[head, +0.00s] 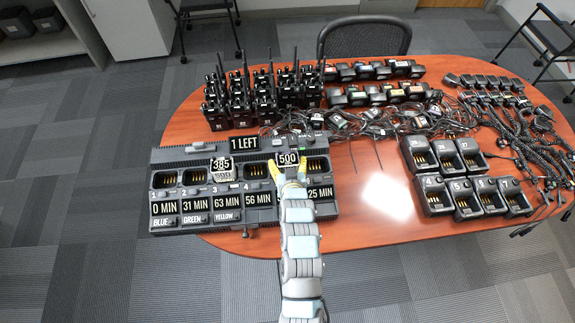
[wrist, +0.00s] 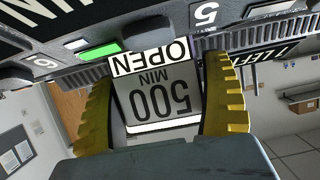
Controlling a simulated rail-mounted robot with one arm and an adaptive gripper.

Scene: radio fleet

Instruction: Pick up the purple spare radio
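No purple colour shows on any radio that I can see. Several black radios with upright antennas (head: 240,97) stand in rows at the back left of the table. My gripper (head: 288,170) is over the charger, right of its middle. Its yellow fingers (wrist: 165,95) stand on either side of a grey block marked 500 MIN and OPEN (wrist: 160,92); its 500 label also shows in the head view (head: 288,158). The fingers are close to the block's sides, but I cannot tell whether they press on it. My arm hides part of the charger's front.
The multi-slot charger (head: 165,157) has minute displays and a block marked 385 (head: 222,165). Black single chargers (head: 458,180) stand at the right, with corded microphones (head: 520,125) and tangled earpieces (head: 370,122) behind. A chair (head: 365,35) is at the back. Bare wood (head: 375,210) lies at the front centre.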

